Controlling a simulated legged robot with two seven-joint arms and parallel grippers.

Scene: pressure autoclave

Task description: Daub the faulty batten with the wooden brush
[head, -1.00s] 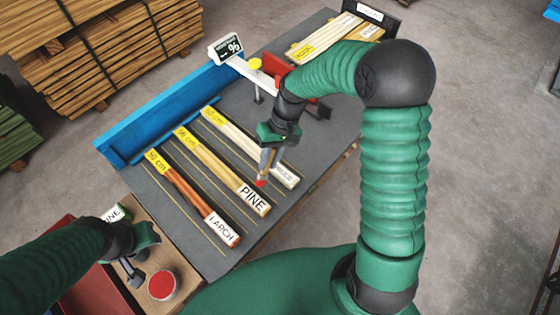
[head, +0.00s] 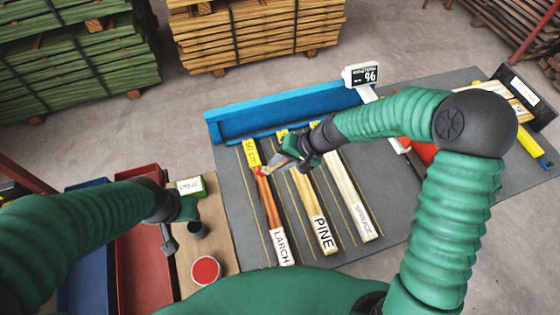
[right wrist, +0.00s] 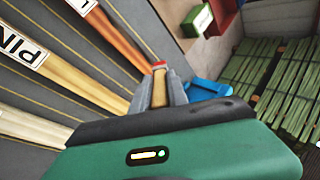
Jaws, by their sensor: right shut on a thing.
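Three battens lie side by side on the grey bench: reddish LARCH (head: 272,212), PINE (head: 308,197) and pale SPRUCE (head: 346,197). My right gripper (head: 287,163) is shut on the wooden brush (head: 272,168). Its red tip is over the larch batten near the yellow "50 cm" end. In the right wrist view the red-tipped brush (right wrist: 160,72) sticks out between the fingers, in line with the larch batten (right wrist: 120,42); I cannot tell if they touch. My left gripper (head: 184,240) looks open and empty, near a tin of red paint (head: 206,270).
A blue fence (head: 270,119) runs behind the battens, with a display reading 96 (head: 362,75) at its right end. Red (head: 140,262) and blue (head: 86,285) bins stand at left. More battens (head: 508,100) lie far right. Timber stacks (head: 255,35) stand behind.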

